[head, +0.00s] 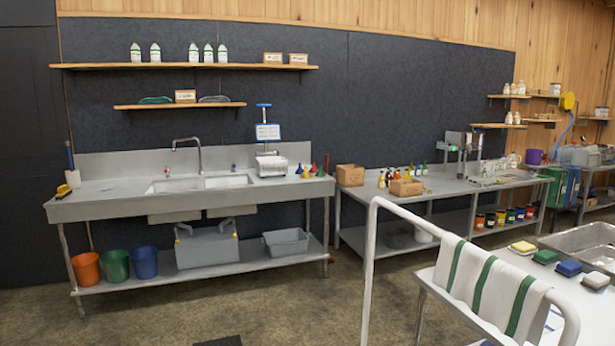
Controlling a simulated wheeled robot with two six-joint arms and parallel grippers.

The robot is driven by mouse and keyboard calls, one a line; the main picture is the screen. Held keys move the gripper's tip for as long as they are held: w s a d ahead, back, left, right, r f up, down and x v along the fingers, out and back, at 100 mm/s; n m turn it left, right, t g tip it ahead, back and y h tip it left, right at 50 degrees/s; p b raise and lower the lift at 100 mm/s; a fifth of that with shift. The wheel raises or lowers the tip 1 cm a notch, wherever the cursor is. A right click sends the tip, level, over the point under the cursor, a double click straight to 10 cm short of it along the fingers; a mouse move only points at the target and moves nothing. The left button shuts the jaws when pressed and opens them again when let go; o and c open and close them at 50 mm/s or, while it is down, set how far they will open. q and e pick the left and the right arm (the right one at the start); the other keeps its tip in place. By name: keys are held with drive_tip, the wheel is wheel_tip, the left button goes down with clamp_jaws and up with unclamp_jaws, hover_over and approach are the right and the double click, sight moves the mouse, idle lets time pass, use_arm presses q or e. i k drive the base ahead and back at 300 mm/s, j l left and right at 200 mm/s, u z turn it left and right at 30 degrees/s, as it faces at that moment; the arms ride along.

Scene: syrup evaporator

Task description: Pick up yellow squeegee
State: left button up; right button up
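I cannot make out a yellow squeegee for certain. A small pale-yellow piece (63,191) shows at the left end of the steel sink counter (110,208), beside a white piece with a dark upright handle (70,155). It is too small to tell what it is. A yellow block (523,247) lies on the white-topped table at the right, in a row with green, blue and grey blocks; it looks like a sponge or scrubber. Neither of my grippers is in view.
A white rail (367,270) with a green-striped towel (490,285) stands in the right foreground. Orange (86,269), green (115,265) and blue (144,262) buckets sit on the sink's lower shelf. A steel bench (450,188) stands beyond. The floor before the sink looks mostly clear.

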sight(63, 191)
drive_tip(key=u, duration=1.35)
drive_tip(key=i+z, duration=0.25)
drive_tip(key=i, duration=1.65)
drive_tip(key=i+l, duration=0.15)
drive_tip(key=i, duration=1.6)
drive_tip(key=j+u, duration=0.05)
drive_tip(key=j, duration=0.05)
